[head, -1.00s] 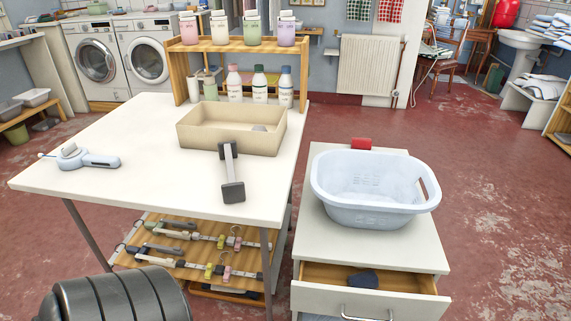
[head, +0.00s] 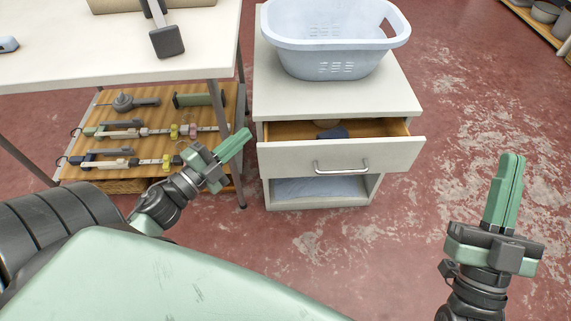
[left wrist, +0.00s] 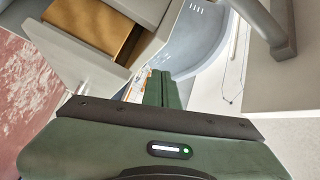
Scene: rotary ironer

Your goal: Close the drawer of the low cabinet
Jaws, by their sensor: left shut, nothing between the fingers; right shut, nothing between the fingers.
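The low cabinet (head: 330,98) is white and stands right of the table. Its drawer (head: 385,153) is pulled out, with a metal handle (head: 341,168) on the front and a dark blue item (head: 333,133) inside. The open drawer also shows in the left wrist view (left wrist: 72,58). My left gripper (head: 240,143) is shut and empty, just left of the drawer front and apart from it in the head view. My right gripper (head: 508,175) is shut and empty, over the floor to the right of the drawer.
A pale blue laundry basket (head: 335,45) stands on the cabinet. Folded cloth (head: 318,189) lies in the open shelf below the drawer. The white table (head: 110,55) with a lower wooden shelf (head: 150,172) is at left. The red floor (head: 390,245) in front is free.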

